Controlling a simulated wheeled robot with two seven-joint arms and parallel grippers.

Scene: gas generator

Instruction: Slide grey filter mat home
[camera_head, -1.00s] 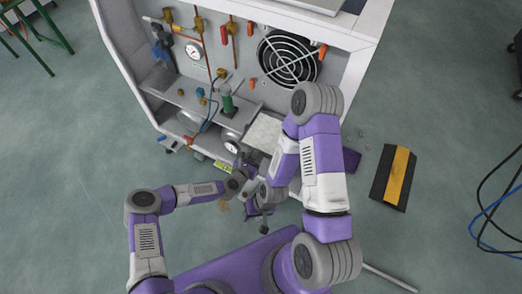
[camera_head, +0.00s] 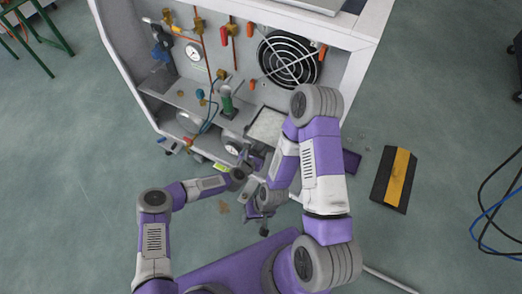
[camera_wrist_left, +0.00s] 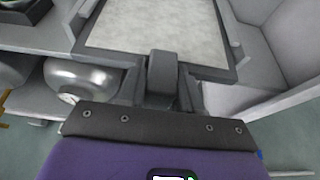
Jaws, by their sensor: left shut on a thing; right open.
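The grey filter mat (camera_head: 266,125), a pale mottled pad in a dark grey frame, lies low inside the open cabinet, below the fan. In the left wrist view the mat (camera_wrist_left: 150,28) fills the upper middle, with the tab (camera_wrist_left: 162,72) on its near edge. My left gripper (camera_head: 257,160) is shut on this tab, in front of the cabinet opening; its jaws are mostly hidden in the left wrist view. My right gripper (camera_head: 264,222) is open and empty, lower down in front of the cabinet. The mat's right side is partly hidden by my right arm in the head view.
The cabinet (camera_head: 120,60) holds a shelf (camera_head: 190,100) with valves and a green cylinder (camera_head: 227,102) left of the mat. A silver vessel (camera_wrist_left: 80,78) is close left of the tab. A black and yellow ramp (camera_head: 393,178) lies on the floor at right.

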